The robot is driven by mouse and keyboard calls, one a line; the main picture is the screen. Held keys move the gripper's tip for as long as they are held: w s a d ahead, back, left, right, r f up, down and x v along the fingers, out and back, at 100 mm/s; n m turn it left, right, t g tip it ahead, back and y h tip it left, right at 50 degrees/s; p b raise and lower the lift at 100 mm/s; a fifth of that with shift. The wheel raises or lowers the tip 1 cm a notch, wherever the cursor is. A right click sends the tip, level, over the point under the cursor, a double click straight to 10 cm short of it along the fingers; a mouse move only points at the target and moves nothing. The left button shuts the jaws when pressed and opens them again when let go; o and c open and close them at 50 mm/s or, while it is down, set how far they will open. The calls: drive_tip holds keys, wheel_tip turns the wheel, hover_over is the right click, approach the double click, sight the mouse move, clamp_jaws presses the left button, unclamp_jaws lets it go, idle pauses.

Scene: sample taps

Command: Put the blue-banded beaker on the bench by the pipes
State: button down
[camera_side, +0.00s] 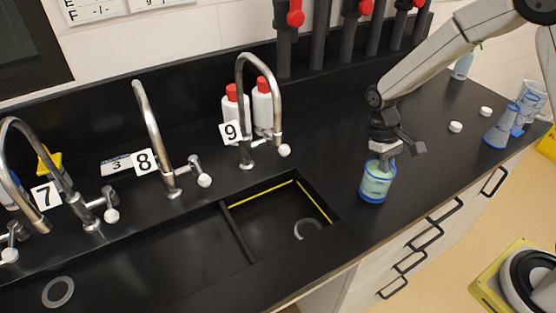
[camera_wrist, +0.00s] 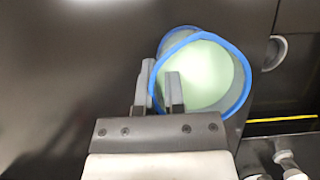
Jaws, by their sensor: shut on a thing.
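The blue-banded beaker (camera_side: 376,184) is at the black bench to the right of the sink, below the pipes. It looks upright and holds pale green liquid. My gripper (camera_side: 385,158) is above its rim, pointing down. In the wrist view the beaker (camera_wrist: 232,108) shows its blue rim from above, and my gripper (camera_wrist: 158,88) has one finger inside the rim and one outside, shut on the wall. I cannot tell if its base touches the bench. The pipes (camera_side: 348,40) with red valve handles stand along the back wall.
The sink (camera_side: 280,215) with a yellow-edged basin lies left of the beaker. Taps numbered 7, 8 and 9 (camera_side: 231,131) stand behind it, with white red-capped bottles (camera_side: 262,105). Blue-marked glassware (camera_side: 500,127) and white caps (camera_side: 455,127) sit at right. The bench (camera_side: 330,140) is clear behind the beaker.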

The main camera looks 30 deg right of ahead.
drive_tip(key=shift+f, duration=0.3)
drive_tip(key=shift+f, duration=0.15)
drive_tip(key=c, duration=0.7)
unclamp_jaws()
drive_tip(key=v, duration=1.2)
drive_tip(key=shift+s, duration=0.1)
drive_tip(key=s+f+t, duration=0.1)
drive_tip(key=s+t, duration=0.1)
drive_tip(key=s, duration=0.2)
drive_tip(key=s+a+f+t, duration=0.1)
drive_tip(key=s+t, duration=0.1)
drive_tip(key=s, duration=0.2)
drive_tip(key=s+f+t, duration=0.2)
drive_tip(key=s+t, duration=0.1)
drive_tip(key=s, duration=0.1)
drive_tip(key=shift+s+a+f, duration=0.1)
drive_tip(key=shift+a, duration=0.3)
